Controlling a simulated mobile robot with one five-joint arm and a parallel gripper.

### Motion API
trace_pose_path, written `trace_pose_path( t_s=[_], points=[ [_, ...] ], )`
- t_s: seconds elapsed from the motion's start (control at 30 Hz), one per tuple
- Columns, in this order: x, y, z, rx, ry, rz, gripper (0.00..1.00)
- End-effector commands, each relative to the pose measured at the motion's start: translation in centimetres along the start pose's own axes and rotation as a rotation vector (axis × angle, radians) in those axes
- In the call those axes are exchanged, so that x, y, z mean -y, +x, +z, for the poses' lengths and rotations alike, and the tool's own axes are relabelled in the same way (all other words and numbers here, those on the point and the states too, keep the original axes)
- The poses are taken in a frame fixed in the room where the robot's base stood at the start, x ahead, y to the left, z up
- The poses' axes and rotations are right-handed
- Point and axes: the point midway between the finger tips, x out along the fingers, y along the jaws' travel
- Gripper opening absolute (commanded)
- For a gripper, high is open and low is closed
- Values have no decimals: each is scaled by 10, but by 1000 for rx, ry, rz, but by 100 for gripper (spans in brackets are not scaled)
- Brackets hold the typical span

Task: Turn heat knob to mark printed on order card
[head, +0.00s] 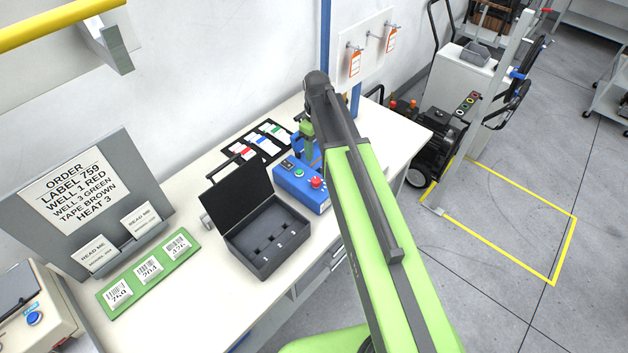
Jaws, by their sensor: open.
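The order card (82,190) on a grey stand at the left reads "ORDER, LABEL 759, WELL 1 RED, WELL 3 GREEN, TAPE BROWN, HEAT 3". A round blue knob (35,318) shows on a cream machine (58,333) at the lower left, partly cut off by the frame. I cannot read any marks around it, nor tell for sure that it is the heat knob. My green and dark arm reaches from the bottom right over the bench. I cannot make out my gripper's fingers; they seem hidden behind the arm.
A green board (112,300) with barcode labels lies between the case and the cream machine. Coloured cards (262,145) lie near the wall.

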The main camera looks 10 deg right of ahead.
Motion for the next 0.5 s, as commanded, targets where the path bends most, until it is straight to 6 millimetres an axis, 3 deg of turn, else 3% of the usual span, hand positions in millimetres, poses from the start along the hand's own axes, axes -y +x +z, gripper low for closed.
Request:
trace_pose_path(
  t_s=[0.03,0.5],
  points=[
    [0,18,0,0,-1,0,56],
    [2,116,-1,0,-2,0,56]
  ],
)
